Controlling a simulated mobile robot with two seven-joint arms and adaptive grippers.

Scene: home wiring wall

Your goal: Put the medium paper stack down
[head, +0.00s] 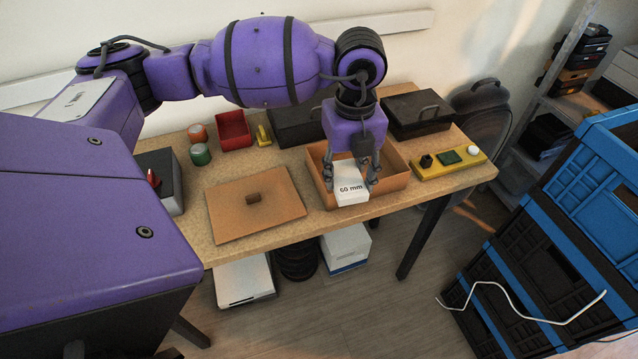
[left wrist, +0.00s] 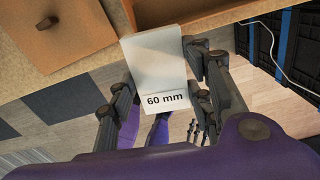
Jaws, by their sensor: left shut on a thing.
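The medium paper stack (head: 350,190) is a white block marked "60 mm". My left gripper (head: 352,180) points down and is shut on it, with fingers on both sides. In the left wrist view the stack (left wrist: 155,70) sits between the fingers and overlaps the tray's edge. The open orange-brown tray (head: 394,184) is on the table beneath and behind the stack. The stack covers part of the tray's front wall; I cannot tell whether they touch. Small dark prongs (left wrist: 200,131) low in the left wrist view may be my right gripper, but their state is unclear.
A brown board (head: 235,220) with a small knob lies left of the tray on the wooden table (head: 195,228). A yellow strip (head: 425,171) with parts lies to the right. Dark cases (head: 418,112) stand behind. Blue crates (head: 560,230) stand right of the table.

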